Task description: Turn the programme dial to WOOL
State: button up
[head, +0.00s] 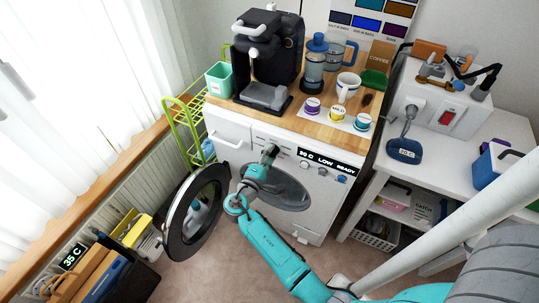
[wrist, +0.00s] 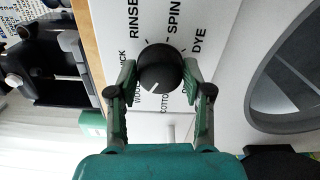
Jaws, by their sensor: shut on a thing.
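The programme dial (wrist: 160,66) is a round black knob with a white pointer mark, on the white washing machine front (head: 228,128). My gripper (wrist: 159,74) has one finger on each side of the dial and is shut on it. The pointer faces down and slightly left in the wrist view, towards the WOOL and COTTON labels; I cannot tell exactly which it meets. RINSE, SPIN and DYE are readable, and the fingers partly cover other labels. In the head view my gripper (head: 269,153) is at the machine's front and hides the dial.
The round machine door (head: 177,226) stands open left of my arm. A display (head: 327,162) reads 30 C, LOW, READY. A coffee machine (head: 268,55), cups and jars stand on the wooden top (head: 310,127). A white side table (head: 455,150) is at right.

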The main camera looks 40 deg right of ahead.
dwell(0.4)
jog(key=o, duration=1.1)
jog(key=shift+o, duration=0.2)
jog(key=shift+a, duration=0.1)
jog(key=v, duration=1.1)
jog(key=shift+s+a, duration=0.15)
jog(key=shift+a, duration=0.25)
